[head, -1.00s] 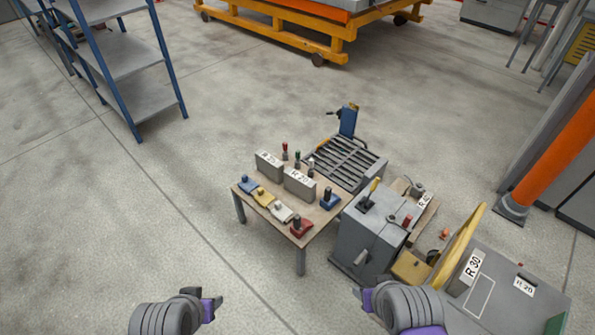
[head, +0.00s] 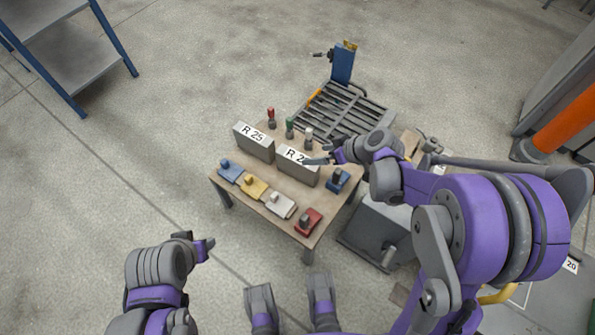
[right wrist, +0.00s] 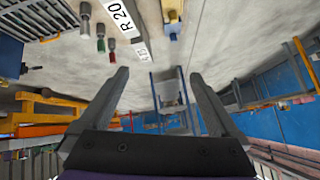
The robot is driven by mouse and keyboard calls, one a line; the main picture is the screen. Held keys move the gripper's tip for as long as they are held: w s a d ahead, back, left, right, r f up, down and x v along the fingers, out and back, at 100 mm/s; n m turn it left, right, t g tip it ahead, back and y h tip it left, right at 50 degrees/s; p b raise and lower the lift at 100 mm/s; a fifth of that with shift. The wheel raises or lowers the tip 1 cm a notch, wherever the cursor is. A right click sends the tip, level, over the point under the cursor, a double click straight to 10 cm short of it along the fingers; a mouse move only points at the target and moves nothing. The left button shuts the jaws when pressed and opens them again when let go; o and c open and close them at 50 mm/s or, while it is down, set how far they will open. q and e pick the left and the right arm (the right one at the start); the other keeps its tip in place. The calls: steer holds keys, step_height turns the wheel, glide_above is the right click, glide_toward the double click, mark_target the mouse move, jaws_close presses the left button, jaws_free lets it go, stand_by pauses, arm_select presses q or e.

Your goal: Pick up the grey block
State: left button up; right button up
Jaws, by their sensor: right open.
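Two grey blocks stand on the small wooden table in the head view: one marked R 25 (head: 254,141), and one (head: 297,165) whose label is partly covered by my right gripper. In the right wrist view the label R 20 shows on a grey block (right wrist: 124,22) at the top edge. My right gripper (head: 309,161) reaches in from the right, close to the R 20 block; I cannot tell if it touches. In the right wrist view its two fingers (right wrist: 158,82) are apart with nothing between them. My left gripper (head: 206,249) hangs left of the table, its jaw opening unclear.
Blue, yellow, white and red pieces line the table's (head: 250,196) front edge. Red, green and white-topped stamps (head: 289,128) stand behind the blocks. A blue knobbed piece (head: 337,180) sits at the right. A slatted grey rack (head: 350,112) lies behind.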

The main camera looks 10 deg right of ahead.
steer(key=w+d+f+n+t+y+b, duration=0.1)
steer(key=w+f+b, duration=0.1)
steer(key=f, duration=0.3)
steer(key=w+d+f+n+y+b, duration=0.1)
steer(key=w+f, duration=0.2)
steer(key=f, duration=0.2)
steer(key=n+t+y+b, duration=0.2)
steer(key=b, duration=0.2)
glide_toward(298, 166)
steer(key=w+a, duration=0.1)
steer(key=w, duration=0.1)
steer(key=w+a+f+b, duration=0.1)
steer(key=w, duration=0.1)
steer(key=w+a, duration=0.1)
steer(key=w, duration=0.1)
steer(key=shift+w+a+f, duration=0.1)
steer(key=shift+a+f, duration=0.1)
steer(key=shift+a, duration=0.1)
arm_select(q)
step_height(298, 166, down, 11)
steer(key=shift+w+f, duration=0.2)
steer(key=shift+w, duration=0.2)
arm_select(e)
jaws_close()
